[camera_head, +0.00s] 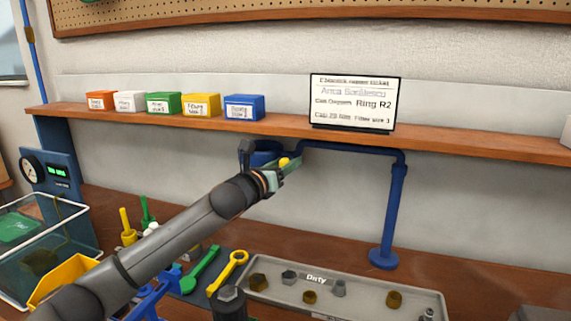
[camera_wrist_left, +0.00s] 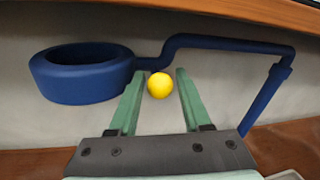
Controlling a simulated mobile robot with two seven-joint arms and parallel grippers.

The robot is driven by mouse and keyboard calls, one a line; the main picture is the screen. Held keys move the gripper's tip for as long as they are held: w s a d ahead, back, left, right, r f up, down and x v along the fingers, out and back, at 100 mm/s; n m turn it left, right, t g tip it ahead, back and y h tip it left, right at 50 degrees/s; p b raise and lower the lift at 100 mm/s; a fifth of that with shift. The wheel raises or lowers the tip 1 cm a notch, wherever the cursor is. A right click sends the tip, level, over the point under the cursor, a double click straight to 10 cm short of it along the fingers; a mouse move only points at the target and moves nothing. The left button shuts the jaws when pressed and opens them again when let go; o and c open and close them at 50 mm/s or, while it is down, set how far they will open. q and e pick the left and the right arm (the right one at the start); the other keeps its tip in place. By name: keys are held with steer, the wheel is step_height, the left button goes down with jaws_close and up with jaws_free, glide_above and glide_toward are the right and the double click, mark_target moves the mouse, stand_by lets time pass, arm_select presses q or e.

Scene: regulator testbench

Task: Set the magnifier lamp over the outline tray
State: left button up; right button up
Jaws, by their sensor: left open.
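The blue magnifier lamp (camera_head: 397,190) stands on a round foot on the bench, its arm running left under the shelf to a ring-shaped head. In the left wrist view the head (camera_wrist_left: 78,84) is left of my fingers. A yellow ball knob (camera_wrist_left: 159,86) by the arm sits between my open left fingers (camera_wrist_left: 158,88), with gaps on both sides. In the head view my left gripper (camera_head: 284,168) is at the lamp's head, partly hiding it. A grey tray (camera_head: 362,312) marked "Dirty" holds several nuts; I cannot tell whether it is the outline tray.
The wooden shelf (camera_head: 290,131) above carries several coloured boxes and a sign (camera_head: 352,103). A dark mat with green and yellow wrenches (camera_head: 228,272) lies left of the tray. A clear bin (camera_head: 45,245) and a gauge box (camera_head: 50,180) stand at left.

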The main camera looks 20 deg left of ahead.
arm_select(q)
jaws_close()
stand_by(0.3)
stand_by(1.1)
